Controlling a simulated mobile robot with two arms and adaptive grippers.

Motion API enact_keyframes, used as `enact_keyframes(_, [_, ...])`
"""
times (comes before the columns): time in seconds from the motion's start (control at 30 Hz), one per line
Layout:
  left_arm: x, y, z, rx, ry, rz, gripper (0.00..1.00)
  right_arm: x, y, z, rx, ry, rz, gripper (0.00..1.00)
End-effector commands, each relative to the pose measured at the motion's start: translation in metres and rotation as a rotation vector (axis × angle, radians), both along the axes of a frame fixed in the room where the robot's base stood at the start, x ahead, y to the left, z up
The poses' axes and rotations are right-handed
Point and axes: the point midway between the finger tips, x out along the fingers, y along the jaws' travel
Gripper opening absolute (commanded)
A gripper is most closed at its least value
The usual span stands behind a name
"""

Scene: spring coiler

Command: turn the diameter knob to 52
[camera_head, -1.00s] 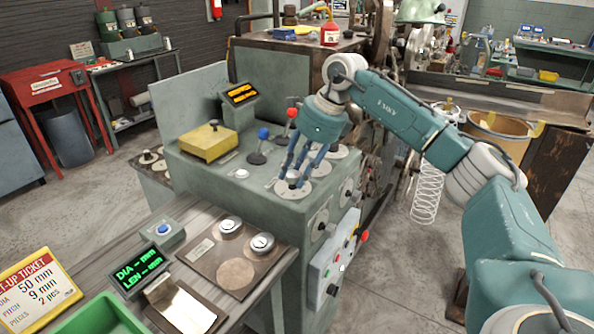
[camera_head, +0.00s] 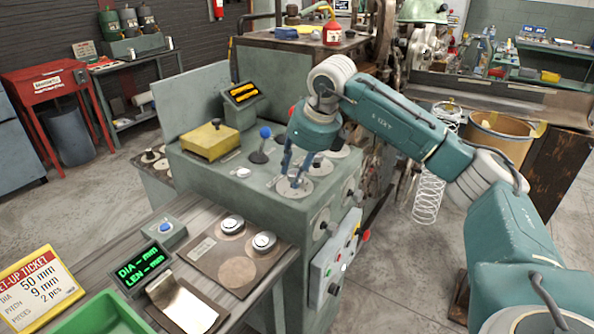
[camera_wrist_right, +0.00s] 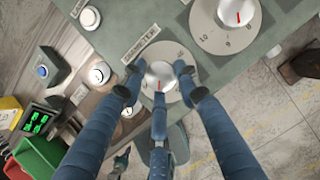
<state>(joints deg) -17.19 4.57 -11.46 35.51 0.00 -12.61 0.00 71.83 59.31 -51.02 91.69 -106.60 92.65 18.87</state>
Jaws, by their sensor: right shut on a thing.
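The diameter knob (camera_wrist_right: 158,75) is a pale round knob with a red mark on a grey dial plate. The label by it in the right wrist view reads DIAMETER (camera_wrist_right: 140,43). My right gripper (camera_wrist_right: 160,80) reaches down from above with its blue fingers shut around this knob. In the head view the right gripper (camera_head: 292,174) is at the dial (camera_head: 309,190) on the green machine's top near its front corner. The fingers cover much of the scale, so I cannot read the setting. My left gripper is not in view.
A second dial (camera_wrist_right: 237,12) with a red-marked knob sits close by. A blue-topped lever (camera_head: 264,138), a yellow block (camera_head: 209,142) and an orange-lit display (camera_head: 241,94) are also on the machine. A set-up ticket (camera_head: 42,290) reading 50 mm stands at lower left.

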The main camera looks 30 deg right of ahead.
Motion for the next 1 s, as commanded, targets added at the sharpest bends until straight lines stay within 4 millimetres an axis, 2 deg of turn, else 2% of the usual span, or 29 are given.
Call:
enact_keyframes(0.03, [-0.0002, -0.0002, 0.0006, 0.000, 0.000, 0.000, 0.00, 0.0065, -0.0019, 0.0102, 0.001, -0.032, -0.010, 0.05])
enact_keyframes(0.43, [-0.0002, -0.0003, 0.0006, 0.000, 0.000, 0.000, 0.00, 0.0066, -0.0025, 0.0102, 0.001, -0.032, -0.016, 0.05])
enact_keyframes(0.47, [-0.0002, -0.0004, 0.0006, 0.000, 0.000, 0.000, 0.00, 0.0065, -0.0025, 0.0101, 0.001, -0.032, -0.016, 0.35])
enact_keyframes(0.53, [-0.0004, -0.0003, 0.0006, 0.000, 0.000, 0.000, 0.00, 0.0065, -0.0026, 0.0101, 0.001, -0.032, -0.016, 0.48])
enact_keyframes(0.87, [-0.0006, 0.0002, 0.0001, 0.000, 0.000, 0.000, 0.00, 0.0040, -0.0014, 0.0053, 0.000, -0.019, -0.013, 0.48])
enact_keyframes(1.0, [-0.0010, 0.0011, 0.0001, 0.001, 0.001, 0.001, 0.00, 0.0016, -0.0015, 0.0115, 0.000, -0.019, -0.013, 0.48])
